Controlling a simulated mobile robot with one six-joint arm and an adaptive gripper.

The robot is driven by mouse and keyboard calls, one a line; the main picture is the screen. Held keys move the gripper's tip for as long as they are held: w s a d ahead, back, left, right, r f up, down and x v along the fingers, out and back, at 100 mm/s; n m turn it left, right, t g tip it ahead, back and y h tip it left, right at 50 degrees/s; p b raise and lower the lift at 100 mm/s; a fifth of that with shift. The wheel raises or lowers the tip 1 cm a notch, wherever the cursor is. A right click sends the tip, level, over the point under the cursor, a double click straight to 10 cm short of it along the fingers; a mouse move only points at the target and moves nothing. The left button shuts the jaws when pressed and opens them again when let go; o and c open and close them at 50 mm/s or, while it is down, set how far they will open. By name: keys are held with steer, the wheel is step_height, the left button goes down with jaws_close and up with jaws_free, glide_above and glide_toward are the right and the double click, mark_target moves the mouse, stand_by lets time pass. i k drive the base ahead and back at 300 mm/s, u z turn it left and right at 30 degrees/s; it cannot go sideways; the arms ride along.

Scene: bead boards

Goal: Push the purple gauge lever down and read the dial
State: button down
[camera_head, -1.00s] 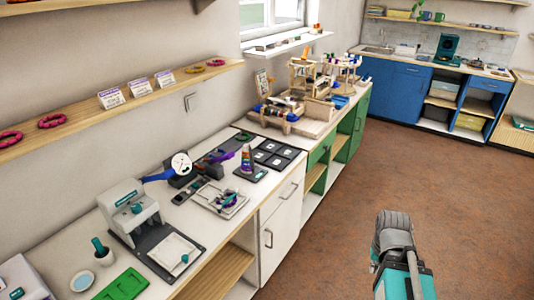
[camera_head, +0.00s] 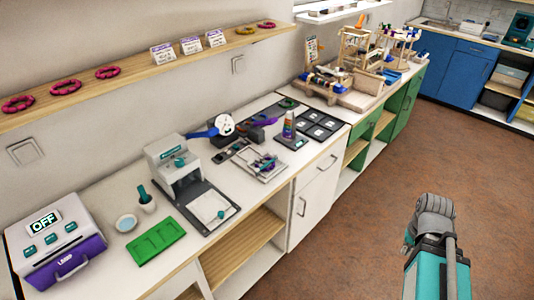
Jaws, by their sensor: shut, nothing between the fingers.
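A gauge with a round white dial (camera_head: 225,122) stands at the back of the white counter, a blue lever (camera_head: 201,133) sticking out to its left. Just right of it, a purple lever (camera_head: 264,122) lies roughly level over a dark base (camera_head: 256,134). I cannot make out a dial for the purple lever, and the white dial's reading is too small to tell. My arm, teal and grey, shows at the lower right, over the floor and well apart from the counter. My gripper's fingers are not in view.
A small tray of parts (camera_head: 258,165) lies before the levers. The brown floor (camera_head: 350,240) is clear.

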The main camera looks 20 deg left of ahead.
mark_target(271, 121)
steer(key=k, duration=0.65)
steer(key=u, duration=0.15)
steer(key=i, duration=0.45)
steer(key=u, duration=0.55)
steer(key=i, duration=1.1)
